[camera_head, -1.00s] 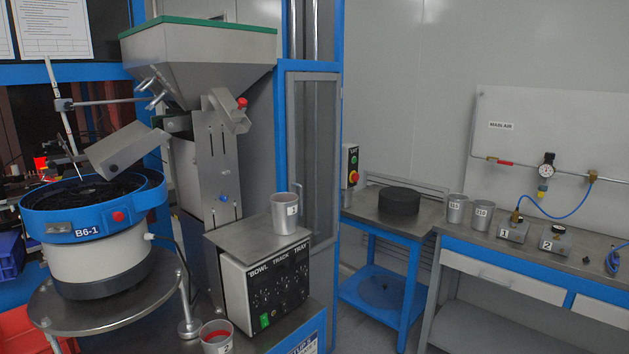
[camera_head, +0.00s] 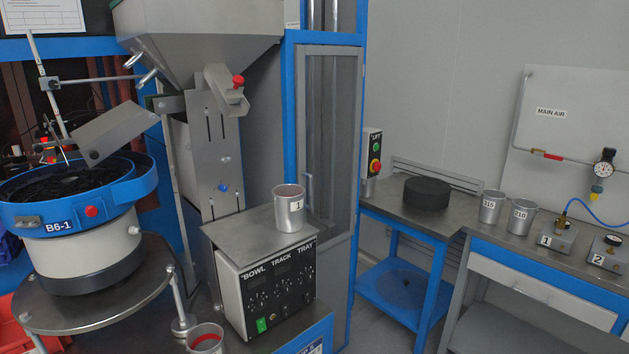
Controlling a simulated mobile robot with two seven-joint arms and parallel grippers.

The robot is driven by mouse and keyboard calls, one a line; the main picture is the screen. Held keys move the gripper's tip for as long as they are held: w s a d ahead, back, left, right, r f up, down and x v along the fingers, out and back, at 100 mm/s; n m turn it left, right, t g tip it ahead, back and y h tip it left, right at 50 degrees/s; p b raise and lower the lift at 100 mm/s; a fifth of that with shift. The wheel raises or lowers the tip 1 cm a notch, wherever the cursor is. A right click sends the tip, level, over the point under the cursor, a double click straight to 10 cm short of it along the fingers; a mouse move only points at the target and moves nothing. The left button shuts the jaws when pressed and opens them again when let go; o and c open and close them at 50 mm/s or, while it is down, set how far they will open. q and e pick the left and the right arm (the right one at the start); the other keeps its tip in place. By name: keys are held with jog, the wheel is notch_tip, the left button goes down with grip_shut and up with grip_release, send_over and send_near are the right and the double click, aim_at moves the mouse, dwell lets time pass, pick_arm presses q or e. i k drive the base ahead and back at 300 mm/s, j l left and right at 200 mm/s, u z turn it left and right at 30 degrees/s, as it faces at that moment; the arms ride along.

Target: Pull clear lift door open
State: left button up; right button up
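The clear lift door (camera_head: 328,135) is a tall see-through panel in a grey frame. It stands in the blue lift frame (camera_head: 290,110) in the middle of the view and looks shut. A small upright handle (camera_head: 309,188) shows near the left edge of the door, just above and right of the cup on the control box. Behind the panel, vertical lift rails show. Neither of my grippers is in view.
A control box (camera_head: 265,290) with a metal cup (camera_head: 289,212) on top stands in front of the door's left side. The bowl feeder (camera_head: 80,215) is at left. A LIFT button box (camera_head: 372,153) and a bench with a black disc (camera_head: 427,193) are right of the door.

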aim_at(301, 51)
jog(key=i+l+u, duration=0.15)
jog(key=i, duration=0.2)
jog(key=i+l+u, duration=0.1)
jog(key=i, duration=0.3)
jog(key=i+l+u, duration=0.15)
jog(key=i, duration=0.2)
